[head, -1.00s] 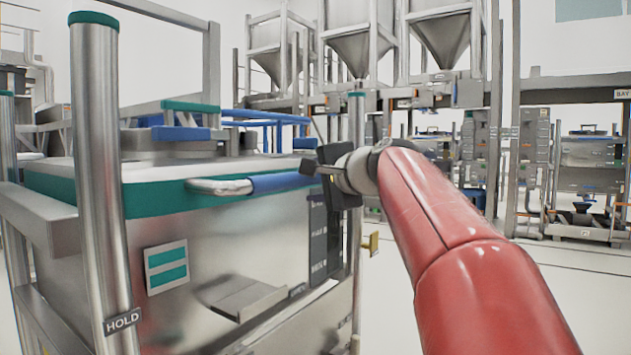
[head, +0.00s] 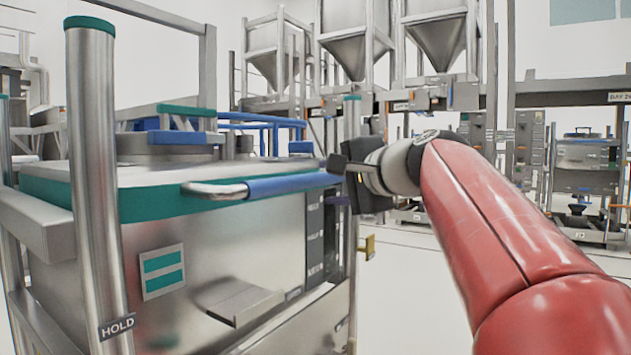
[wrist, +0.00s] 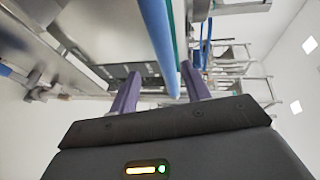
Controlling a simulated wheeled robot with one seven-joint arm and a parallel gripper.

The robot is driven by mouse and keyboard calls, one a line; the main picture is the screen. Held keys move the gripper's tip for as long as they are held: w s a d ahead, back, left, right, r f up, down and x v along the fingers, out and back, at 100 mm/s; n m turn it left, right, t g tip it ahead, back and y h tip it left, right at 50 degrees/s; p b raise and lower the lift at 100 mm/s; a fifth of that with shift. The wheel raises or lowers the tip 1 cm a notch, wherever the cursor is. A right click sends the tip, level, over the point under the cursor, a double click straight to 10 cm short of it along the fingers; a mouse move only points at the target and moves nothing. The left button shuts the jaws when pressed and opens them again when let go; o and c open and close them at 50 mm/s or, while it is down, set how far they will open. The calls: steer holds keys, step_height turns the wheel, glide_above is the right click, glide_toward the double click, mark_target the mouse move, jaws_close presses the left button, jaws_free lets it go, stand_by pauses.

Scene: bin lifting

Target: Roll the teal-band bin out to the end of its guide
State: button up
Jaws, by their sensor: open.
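The teal-band bin (head: 240,240) is a steel box with a teal band around its top, at the left of the head view. A teal two-bar label (head: 163,270) is on its front. A handle with a blue grip (head: 290,185) runs along the top edge of this face. My gripper (head: 337,166) is at the right end of the grip. In the wrist view its purple fingers (wrist: 160,78) are apart, and the blue grip (wrist: 157,35) lines up with the gap between them. The jaws are not shut on it. Whether they touch it is unclear.
A steel post marked HOLD (head: 98,200) stands at the bin's near corner, and another post (head: 351,220) at the far corner by my gripper. A yellow bracket (head: 367,246) sticks out there. Hoppers (head: 437,40) stand behind.

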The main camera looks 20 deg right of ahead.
steer(key=w+g+y+p, duration=0.1)
steer(key=p, duration=0.2)
steer(key=shift+w+r+n+y, duration=0.15)
steer(key=shift+n+y, duration=0.15)
steer(key=shift+n, duration=0.1)
steer(key=shift+w+n+g+y+p, duration=0.2)
steer(key=shift+n+g+y+p, duration=0.3)
steer(key=shift+p, duration=0.65)
steer(key=y+p, duration=0.1)
steer(key=n+y+p, duration=0.1)
steer(key=p, duration=0.1)
steer(key=shift+d+r+n+g+y, duration=0.1)
steer(key=shift+r+n+g+y, duration=0.1)
steer(key=shift+n+g+y, duration=0.15)
steer(key=shift+w, duration=0.1)
steer(key=x, duration=0.7)
steer(key=shift+w+a+f, duration=0.15)
steer(key=shift+w+a, duration=0.05)
steer(key=shift+a, duration=0.15)
jaws_close()
